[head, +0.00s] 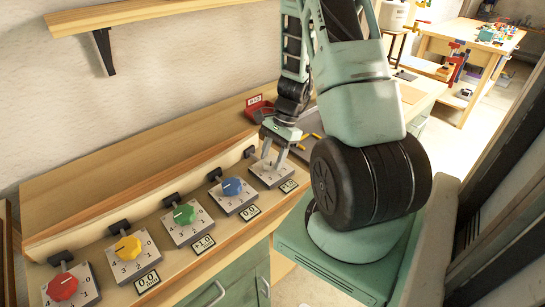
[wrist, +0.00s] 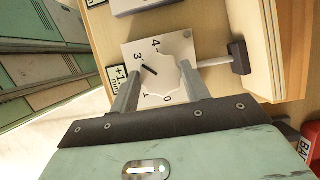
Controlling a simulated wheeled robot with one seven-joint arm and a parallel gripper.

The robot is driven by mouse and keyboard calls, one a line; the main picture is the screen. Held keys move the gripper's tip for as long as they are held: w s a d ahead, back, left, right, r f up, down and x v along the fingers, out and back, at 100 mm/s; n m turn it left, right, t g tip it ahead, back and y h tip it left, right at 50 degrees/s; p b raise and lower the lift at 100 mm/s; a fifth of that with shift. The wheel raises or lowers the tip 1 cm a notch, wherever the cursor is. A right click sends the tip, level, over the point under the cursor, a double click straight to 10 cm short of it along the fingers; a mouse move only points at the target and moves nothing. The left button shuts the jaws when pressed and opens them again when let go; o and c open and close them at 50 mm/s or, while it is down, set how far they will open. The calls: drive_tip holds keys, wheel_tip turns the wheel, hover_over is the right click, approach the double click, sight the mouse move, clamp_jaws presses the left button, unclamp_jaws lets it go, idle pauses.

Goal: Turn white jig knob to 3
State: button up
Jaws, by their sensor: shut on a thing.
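The white jig knob (wrist: 170,80) sits on a pale plate (wrist: 183,46) with printed numerals, at the right end of the knob row. In the wrist view its black pointer line aims up-left, at or very close to the 3. The numerals 4, 3, 1 and 0 are readable; the left finger covers the spot between 3 and 1. My gripper (wrist: 162,88) is shut on the white knob, one finger on each side. In the head view my gripper (head: 275,159) stands over this plate (head: 262,180) and mostly hides the knob.
Blue (head: 232,187), green (head: 184,214), yellow (head: 128,247) and red (head: 63,287) knobs run leftward along the wooden bench, each on its own plate. Small displays sit in front of them. A shelf (head: 130,14) hangs above.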

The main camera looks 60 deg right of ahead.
drive_tip(key=shift+d, duration=0.1)
idle(0.3)
drive_tip(key=o, duration=1)
drive_tip(key=shift+r, duration=0.1)
drive_tip(key=b+v, duration=0.1)
drive_tip(key=v, duration=1.6)
drive_tip(key=shift+r, duration=0.1)
drive_tip(key=w+a+r+n+g+h, duration=0.1)
drive_tip(key=w+a+n, duration=0.1)
drive_tip(key=a+n, duration=0.8)
drive_tip(key=w+a+n+g+h, duration=0.15)
drive_tip(key=a+n, duration=0.25)
drive_tip(key=a, duration=1.3)
drive_tip(key=s+a+n, duration=0.4)
drive_tip(key=a, duration=0.1)
drive_tip(key=s+a+n+t+h, duration=0.1)
drive_tip(key=s+a+n, duration=0.4)
drive_tip(key=a, duration=0.1)
drive_tip(key=s+a+n, duration=0.4)
drive_tip(key=a+n, duration=0.1)
drive_tip(key=a, duration=0.1)
drive_tip(key=shift+s+a+t, duration=0.2)
drive_tip(key=shift+s+t, duration=0.05)
